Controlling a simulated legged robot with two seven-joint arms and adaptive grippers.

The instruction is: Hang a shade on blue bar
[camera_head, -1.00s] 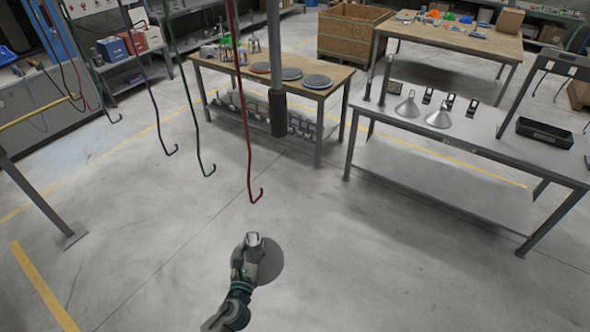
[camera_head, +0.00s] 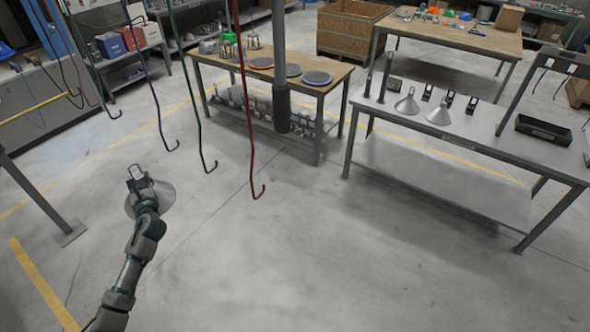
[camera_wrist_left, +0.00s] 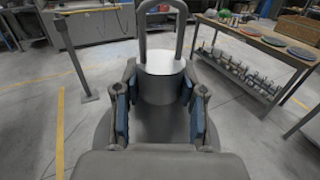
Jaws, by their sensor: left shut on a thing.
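My left gripper (camera_head: 140,187) is shut on a grey conical shade (camera_head: 165,197), at the lower left of the head view. In the left wrist view the fingers of this gripper (camera_wrist_left: 160,82) press on both sides of the shade's neck (camera_wrist_left: 162,64). The shade's loop handle (camera_wrist_left: 145,38) stands up beyond the fingers. The blue bar (camera_head: 157,103) hangs from above and ends in a hook, a little above and right of the shade in the head view. The shade and the bar appear apart. My right gripper is not in view.
A green hooked bar (camera_head: 196,110) and a red hooked bar (camera_head: 248,130) hang right of the blue one. Two more shades (camera_head: 438,116) stand on the grey table (camera_head: 480,140) at right. A post (camera_head: 67,233) stands at left. Floor in the middle is clear.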

